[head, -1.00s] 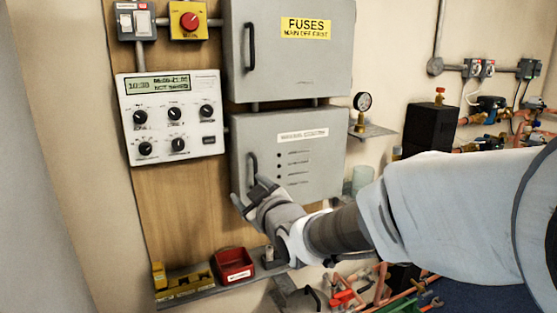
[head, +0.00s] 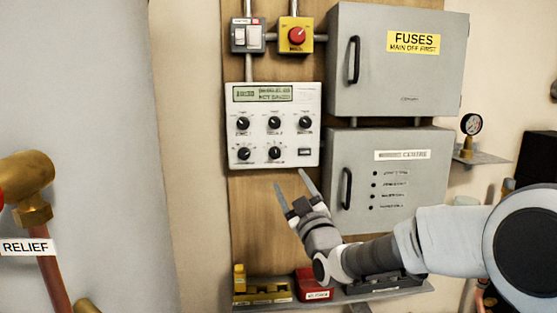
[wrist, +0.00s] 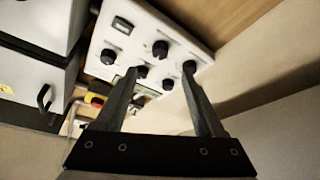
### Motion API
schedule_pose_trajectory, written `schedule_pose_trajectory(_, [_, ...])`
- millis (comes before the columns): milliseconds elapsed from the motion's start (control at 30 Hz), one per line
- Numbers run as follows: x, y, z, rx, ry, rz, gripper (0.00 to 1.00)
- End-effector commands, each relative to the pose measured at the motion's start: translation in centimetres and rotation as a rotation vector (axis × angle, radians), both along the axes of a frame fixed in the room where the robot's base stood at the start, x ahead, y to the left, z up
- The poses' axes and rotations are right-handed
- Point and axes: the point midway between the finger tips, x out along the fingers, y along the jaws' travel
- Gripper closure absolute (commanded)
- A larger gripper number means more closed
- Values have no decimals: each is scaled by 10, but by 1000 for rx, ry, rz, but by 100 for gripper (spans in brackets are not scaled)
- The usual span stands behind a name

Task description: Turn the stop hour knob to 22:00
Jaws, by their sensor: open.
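The white controller panel (head: 312,100) hangs on the wooden board, with black knobs in two rows, a small green display (head: 262,94) and a rectangular button (head: 304,152). The knob captions are too small to read, so I cannot tell which is the stop hour knob. The lower row has a left knob (head: 243,154) and a middle knob (head: 274,153). My gripper (head: 290,178) is open and empty, its fingers pointing up just below the panel. In the wrist view the panel (wrist: 130,35) is turned round, with several knobs beyond the fingertips (wrist: 160,72).
A grey cabinet marked FUSES (head: 390,80) and a lower grey cabinet (head: 400,180) stand right of the panel. A red stop knob (head: 297,35) and switches (head: 246,36) are above. A shelf (head: 400,290) with a red bin (head: 314,284) lies below.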

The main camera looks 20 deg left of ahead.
Motion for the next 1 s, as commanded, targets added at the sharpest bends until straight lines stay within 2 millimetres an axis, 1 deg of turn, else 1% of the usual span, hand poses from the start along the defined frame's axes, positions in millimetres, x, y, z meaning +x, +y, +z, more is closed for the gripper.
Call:
schedule_pose_trajectory(100, [14, 13, 7, 3, 1, 1, 29])
schedule_pose_trajectory(500, [58, 50, 27, 1, 1, 0, 29])
schedule_pose_trajectory(733, [73, 63, 33, 1, 1, 1, 29])
schedule_pose_trajectory(1000, [78, 67, 36, -1, 0, 1, 29])
